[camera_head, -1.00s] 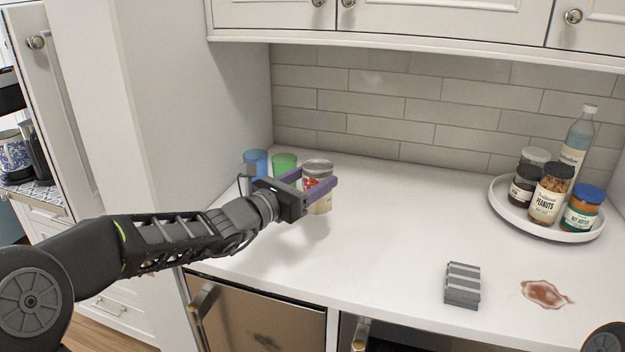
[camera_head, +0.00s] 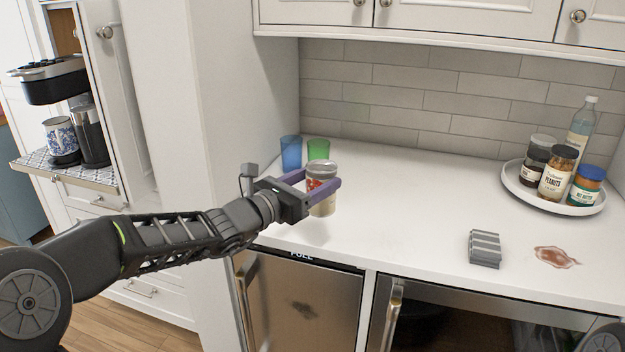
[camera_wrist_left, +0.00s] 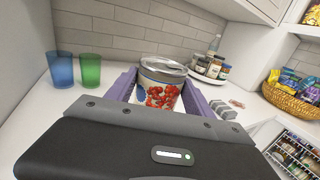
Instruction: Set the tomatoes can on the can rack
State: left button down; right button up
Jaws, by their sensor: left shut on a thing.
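The tomatoes can (camera_head: 322,204) has a silver lid and a pale label with red tomatoes. It also shows in the left wrist view (camera_wrist_left: 160,92), upright between purple fingers. My left gripper (camera_head: 322,188) is shut around its sides and appears to hold it a little above the counter, with a shadow below. A grey ribbed block (camera_head: 485,248) lies on the counter at right, well apart from the can; it may be the can rack, but I cannot tell for sure. It also shows in the left wrist view (camera_wrist_left: 221,108). My right gripper is out of view.
Blue (camera_head: 291,153) and green (camera_head: 318,149) cups stand behind the can. A round white tray (camera_head: 515,194) holds jars and a bottle at back right. A brown stain (camera_head: 556,257) lies right of the ribbed block. Middle counter (camera_head: 410,205) is clear.

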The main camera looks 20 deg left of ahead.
aim_at(332, 208)
pick_arm(q)
jog(key=s+d+f+m+h, duration=0.1)
jog(key=s+d+f+g+h, duration=0.1)
jog(key=f, duration=0.1)
jog(key=s+d+f+m+g+h, duration=0.1)
jog(key=d, duration=0.1)
jog(key=shift+d+f+m, duration=0.1)
jog(key=shift+f+m, duration=0.05)
jog(key=shift+m, duration=0.15)
jog(key=s+a+f+m+g+h, duration=0.1)
jog(key=s+a+f, duration=0.2)
jog(key=s+f, duration=0.5)
jog(key=s+a+f+m+g+h, duration=0.1)
jog(key=s+f, duration=0.6)
jog(key=f, duration=0.7)
jog(key=shift+s+a+f+m+g+h, duration=0.4)
jog(key=shift+a+g+h, duration=0.3)
jog(key=shift+a, duration=0.55)
jog(key=shift+w, duration=0.1)
